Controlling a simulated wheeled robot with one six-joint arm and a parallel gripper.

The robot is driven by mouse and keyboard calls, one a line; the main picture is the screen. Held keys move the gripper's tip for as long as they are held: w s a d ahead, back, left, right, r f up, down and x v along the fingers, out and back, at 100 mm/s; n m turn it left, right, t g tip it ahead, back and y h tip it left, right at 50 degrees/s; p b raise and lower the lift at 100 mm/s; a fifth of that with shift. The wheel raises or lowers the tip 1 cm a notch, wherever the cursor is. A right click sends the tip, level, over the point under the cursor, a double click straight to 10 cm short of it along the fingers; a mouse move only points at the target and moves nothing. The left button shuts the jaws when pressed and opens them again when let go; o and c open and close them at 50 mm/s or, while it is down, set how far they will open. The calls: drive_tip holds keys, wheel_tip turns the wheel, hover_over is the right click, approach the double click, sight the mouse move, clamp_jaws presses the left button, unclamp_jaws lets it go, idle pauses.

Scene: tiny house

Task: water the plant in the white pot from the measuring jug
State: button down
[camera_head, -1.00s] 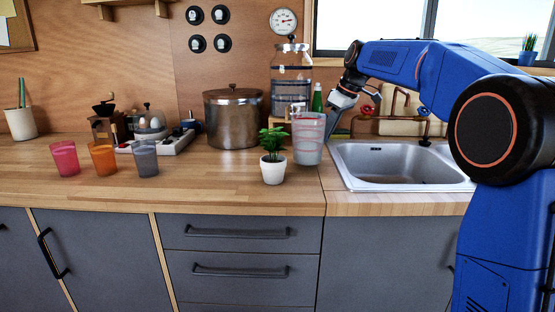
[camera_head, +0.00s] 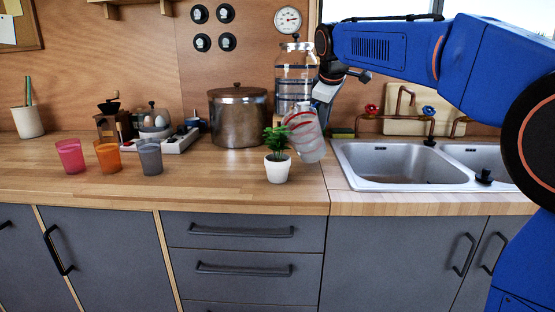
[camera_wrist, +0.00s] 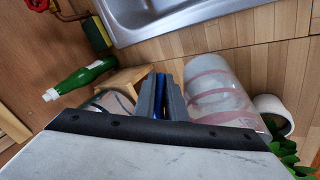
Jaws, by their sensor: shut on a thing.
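The measuring jug (camera_head: 308,140), clear with red markings, is tilted left, its rim beside and close to the plant's leaves. My gripper (camera_head: 322,106) is at the jug's right side, shut on it; the exact grip point is hard to see. In the wrist view, the fingers (camera_wrist: 164,97) are close together beside the jug (camera_wrist: 218,88). The green plant (camera_head: 276,138) stands upright in the white pot (camera_head: 278,170) on the counter, left of the jug. The pot (camera_wrist: 272,108) and leaves (camera_wrist: 285,148) also show in the wrist view. No water stream is visible.
A steel pot (camera_head: 238,118) and a glass dispenser (camera_head: 296,72) stand behind. The sink (camera_head: 385,165) is right. Pink (camera_head: 70,156), orange (camera_head: 107,157) and grey (camera_head: 149,157) cups stand left. A green bottle (camera_wrist: 80,78) lies near the fingers in the wrist view.

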drive_tip(key=r, duration=0.1)
drive_tip(key=s+a+r+t+h, duration=0.1)
drive_tip(key=r, duration=0.1)
drive_tip(key=s+a+r+t, duration=0.1)
drive_tip(key=shift+a+r+n+h, duration=0.1)
drive_tip(key=shift+r+n+h, duration=0.2)
drive_tip(key=shift+h, duration=0.1)
drive_tip(key=shift+s+a+r+t+h, duration=0.2)
drive_tip(key=shift+r+t+h, duration=0.15)
drive_tip(key=shift+r, duration=0.25)
drive_tip(key=shift+s+a+r+t+h, duration=0.15)
drive_tip(key=shift+s+r+t+h, duration=0.1)
drive_tip(key=shift+r+t, duration=0.25)
drive_tip(key=shift+s+a+r+n+p, duration=0.15)
drive_tip(key=shift+a+r+n+p, duration=0.15)
drive_tip(key=shift+r, duration=0.25)
drive_tip(key=shift+t+h+p, duration=0.25)
drive_tip(key=shift+h+p, duration=0.05)
drive_tip(key=shift+p, duration=0.35)
drive_tip(key=shift+d, duration=0.1)
